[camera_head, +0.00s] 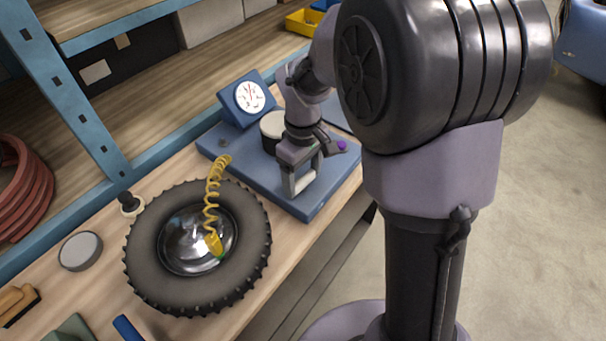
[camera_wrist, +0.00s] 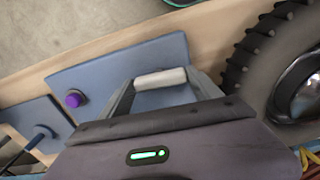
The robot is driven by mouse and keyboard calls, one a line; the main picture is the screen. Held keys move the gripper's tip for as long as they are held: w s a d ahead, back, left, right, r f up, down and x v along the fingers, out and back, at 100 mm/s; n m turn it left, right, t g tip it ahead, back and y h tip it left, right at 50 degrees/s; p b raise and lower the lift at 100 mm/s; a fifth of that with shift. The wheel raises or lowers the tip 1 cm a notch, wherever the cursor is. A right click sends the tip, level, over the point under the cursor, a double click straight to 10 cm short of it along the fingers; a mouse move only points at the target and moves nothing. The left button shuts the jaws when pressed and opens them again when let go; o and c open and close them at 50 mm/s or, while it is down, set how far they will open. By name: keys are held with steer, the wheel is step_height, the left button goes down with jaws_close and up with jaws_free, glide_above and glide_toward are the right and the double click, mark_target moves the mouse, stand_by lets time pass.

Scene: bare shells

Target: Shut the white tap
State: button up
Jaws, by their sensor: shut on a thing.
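The white tap shows in the wrist view as a short white bar (camera_wrist: 160,78) lying crosswise between my two fingertips, over a blue board (camera_wrist: 115,65). My gripper (camera_wrist: 162,84) is shut on this bar, with one finger at each end. In the head view my gripper (camera_head: 300,184) reaches down over the front part of the blue board (camera_head: 315,206). There the tap is hard to tell apart from the fingers. The tap's body and its turn angle are hidden or unclear.
A purple knob (camera_head: 341,145) stands on the board beside my gripper. A yellow coiled hose (camera_head: 212,190) runs to a tyre (camera_head: 145,248) at left. A blue shelf post (camera_head: 70,90) rises behind.

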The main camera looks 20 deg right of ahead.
steer(key=m, duration=0.8)
steer(key=shift+m, duration=0.3)
steer(key=m, duration=0.4)
steer(key=shift+m+b, duration=0.4)
steer(key=shift+m, duration=1.9)
steer(key=o, duration=1.4)
steer(key=shift+r, duration=0.1)
